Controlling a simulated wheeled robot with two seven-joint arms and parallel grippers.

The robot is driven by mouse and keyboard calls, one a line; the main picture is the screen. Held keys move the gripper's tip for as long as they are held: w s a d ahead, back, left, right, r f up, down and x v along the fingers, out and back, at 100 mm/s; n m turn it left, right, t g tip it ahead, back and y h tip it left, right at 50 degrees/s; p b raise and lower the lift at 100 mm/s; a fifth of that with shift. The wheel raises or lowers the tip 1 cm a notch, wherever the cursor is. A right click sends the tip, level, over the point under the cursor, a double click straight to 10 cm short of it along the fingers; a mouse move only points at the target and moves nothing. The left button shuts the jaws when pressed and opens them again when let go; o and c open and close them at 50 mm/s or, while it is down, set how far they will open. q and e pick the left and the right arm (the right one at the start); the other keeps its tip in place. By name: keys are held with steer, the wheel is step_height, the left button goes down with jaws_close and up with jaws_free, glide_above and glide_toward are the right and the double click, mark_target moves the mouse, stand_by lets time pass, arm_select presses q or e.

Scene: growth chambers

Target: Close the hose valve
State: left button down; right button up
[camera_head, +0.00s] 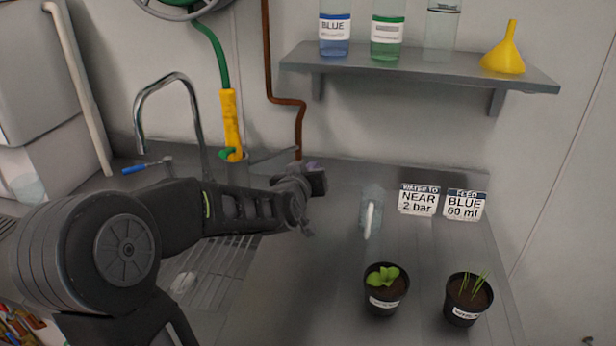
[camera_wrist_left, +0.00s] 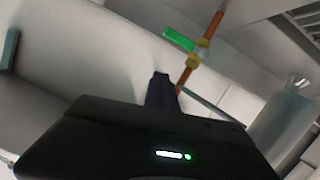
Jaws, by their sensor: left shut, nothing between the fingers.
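A valve with a green lever (camera_wrist_left: 180,39) and brass-coloured fittings (camera_wrist_left: 193,62) sits on an orange-brown pipe (camera_wrist_left: 213,25) in the left wrist view. The lever lies across the pipe, roughly at right angles. In the head view a brown pipe (camera_head: 267,60) runs down the wall towards my left gripper; I cannot make out the valve there. A green hose (camera_head: 216,50) ends in a yellow grip (camera_head: 230,118) with a green part at its foot. My left gripper (camera_head: 312,184) is shut and empty above the counter; its fingers (camera_wrist_left: 160,88) appear below the valve, apart from it in the picture.
A grey shelf (camera_head: 420,77) holds bottles and a yellow funnel (camera_head: 503,55). A curved tap (camera_head: 140,110) stands left. A clear vessel (camera_head: 369,208), two potted plants (camera_head: 385,298) (camera_head: 468,308) and two signs (camera_head: 419,200) (camera_head: 465,205) are on the right. Counter between arm and pots looks clear.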

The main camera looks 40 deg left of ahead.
arm_select(q)
steer(key=v, duration=0.5)
steer(key=shift+d, duration=0.25)
